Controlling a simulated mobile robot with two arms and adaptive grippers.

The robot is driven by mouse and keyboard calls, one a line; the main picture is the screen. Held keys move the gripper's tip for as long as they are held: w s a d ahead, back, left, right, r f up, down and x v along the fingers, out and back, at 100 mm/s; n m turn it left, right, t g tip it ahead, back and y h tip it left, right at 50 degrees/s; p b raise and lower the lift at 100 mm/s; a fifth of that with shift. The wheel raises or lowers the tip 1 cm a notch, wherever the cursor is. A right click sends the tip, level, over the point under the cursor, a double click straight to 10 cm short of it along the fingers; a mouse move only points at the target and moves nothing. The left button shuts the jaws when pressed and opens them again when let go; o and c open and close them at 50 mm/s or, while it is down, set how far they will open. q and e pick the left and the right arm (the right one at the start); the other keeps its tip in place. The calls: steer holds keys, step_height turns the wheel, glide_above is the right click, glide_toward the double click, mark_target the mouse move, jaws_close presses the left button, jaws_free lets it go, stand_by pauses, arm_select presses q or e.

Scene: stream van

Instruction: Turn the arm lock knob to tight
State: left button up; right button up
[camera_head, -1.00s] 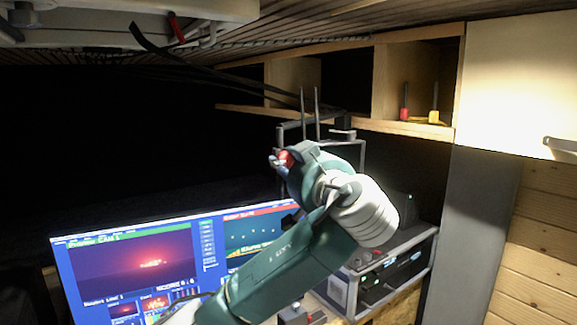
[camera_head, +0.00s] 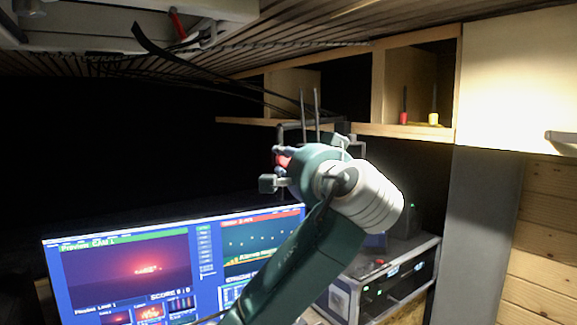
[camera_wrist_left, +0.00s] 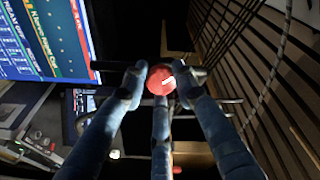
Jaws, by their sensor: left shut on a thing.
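The arm lock knob (camera_wrist_left: 160,79) is round and red with a short white mark, in the middle of the left wrist view. In the head view the red knob (camera_head: 283,160) shows only partly beside my gripper. My left gripper (camera_wrist_left: 158,86) is shut around the knob, with its blue-grey fingers on both sides and a third finger below. It also shows in the head view (camera_head: 278,168), where my wrist and forearm hide most of the thin dark arm behind it. My right gripper is not in view.
A lit monitor (camera_head: 130,268) stands at the lower left, below my gripper. A wooden shelf (camera_head: 390,130) with a red and a yellow item runs behind. An equipment rack (camera_head: 340,298) stands at the lower right. Cables hang above.

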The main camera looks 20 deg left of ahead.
arm_select(q)
steer(key=m, duration=0.3)
steer(key=shift+a+f+m, duration=0.15)
steer(key=shift+f+m, duration=0.15)
steer(key=shift+r+m, duration=0.15)
steer(key=shift+m, duration=1.45)
steer(key=o, duration=1)
steer(key=shift+c, duration=0.2)
steer(key=shift+o, duration=0.8)
steer(key=shift+s+a+r, duration=0.1)
steer(key=shift+a+r, duration=0.05)
steer(key=shift+a, duration=0.05)
steer(key=shift+s+d, duration=0.2)
steer(key=shift+d, duration=0.05)
steer(key=v, duration=1.1)
steer(key=shift+s, duration=0.15)
